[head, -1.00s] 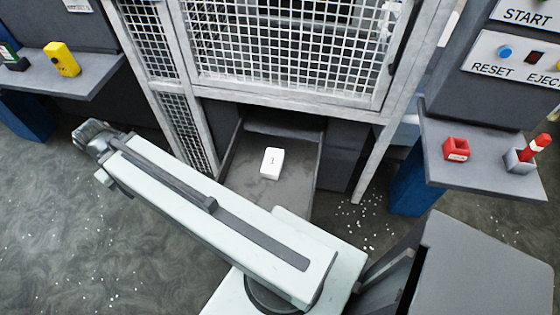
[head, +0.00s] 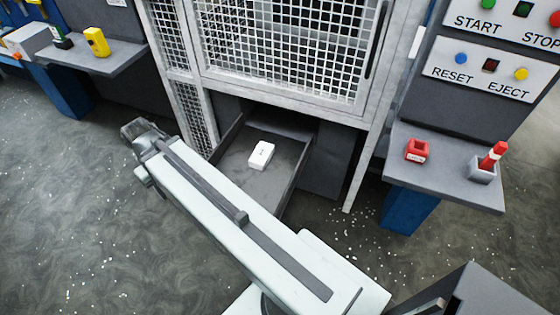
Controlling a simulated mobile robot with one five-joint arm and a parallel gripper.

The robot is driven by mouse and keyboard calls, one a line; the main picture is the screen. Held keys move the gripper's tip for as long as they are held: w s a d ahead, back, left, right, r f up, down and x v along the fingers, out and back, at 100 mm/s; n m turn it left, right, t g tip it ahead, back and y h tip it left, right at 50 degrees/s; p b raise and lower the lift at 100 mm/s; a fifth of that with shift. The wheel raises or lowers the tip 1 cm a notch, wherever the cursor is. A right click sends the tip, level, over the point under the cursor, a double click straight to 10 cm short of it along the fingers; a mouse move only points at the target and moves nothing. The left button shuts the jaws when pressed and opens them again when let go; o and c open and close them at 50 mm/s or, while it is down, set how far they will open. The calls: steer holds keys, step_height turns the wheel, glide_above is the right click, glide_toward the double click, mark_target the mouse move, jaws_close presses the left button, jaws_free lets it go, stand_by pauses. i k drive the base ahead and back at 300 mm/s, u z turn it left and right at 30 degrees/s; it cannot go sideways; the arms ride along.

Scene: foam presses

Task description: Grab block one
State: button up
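Block one is a small white block (head: 261,155) with a dark mark on top. It lies in the grey tray (head: 228,167) below the mesh cage, near the tray's middle. My gripper (head: 137,128) is at the far end of my pale arm, left of the tray and apart from the block. The gripper is small and seen from behind, so whether its fingers are open or shut is unclear. My arm crosses in front of the tray's near left side and hides part of it.
The mesh cage (head: 280,60) stands over the tray. On the right, a shelf (head: 440,170) holds a red block (head: 417,150) and a red-and-white stick in a grey holder (head: 482,172), below a button panel (head: 490,68). The left shelf (head: 110,60) holds a yellow device (head: 96,41). Speckled floor is open at left.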

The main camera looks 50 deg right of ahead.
mark_target(261, 156)
steer(key=u, duration=0.15)
steer(key=i, duration=0.9)
steer(key=z, duration=0.05)
